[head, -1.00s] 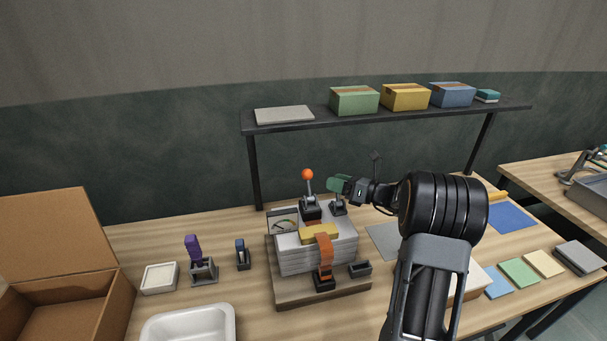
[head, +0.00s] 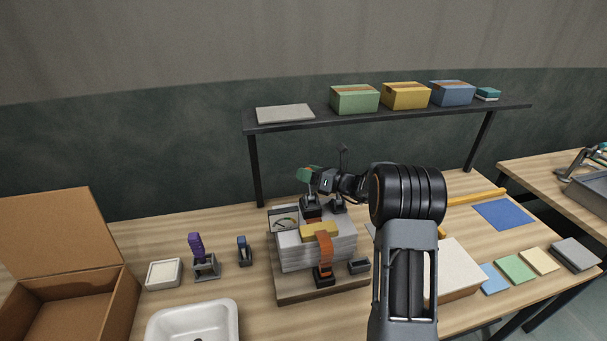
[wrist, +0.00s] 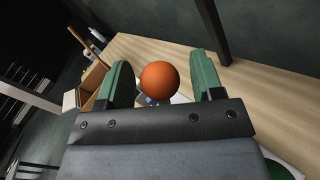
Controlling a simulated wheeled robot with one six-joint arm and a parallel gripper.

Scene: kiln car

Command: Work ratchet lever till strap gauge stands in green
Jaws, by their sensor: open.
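The ratchet lever's orange ball knob (wrist: 160,80) lies between the two green fingers of my gripper (wrist: 160,84) in the wrist view. The gripper is open, with gaps beside the ball. In the head view my gripper (head: 309,174) is at the top of the lever and mostly hides the knob; the lever's black base (head: 311,207) shows below. An orange strap (head: 324,255) runs over a yellow block (head: 319,232) on a stack of grey sheets (head: 300,256). The strap gauge (head: 285,223) stands left of the lever; its needle is too small to read.
A second short black fitting (head: 339,207) stands just right of the lever. A black shelf (head: 380,117) with boxes spans behind. A purple-handled tool (head: 196,245), a white basin (head: 190,318) and an open cardboard box (head: 58,240) are at left.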

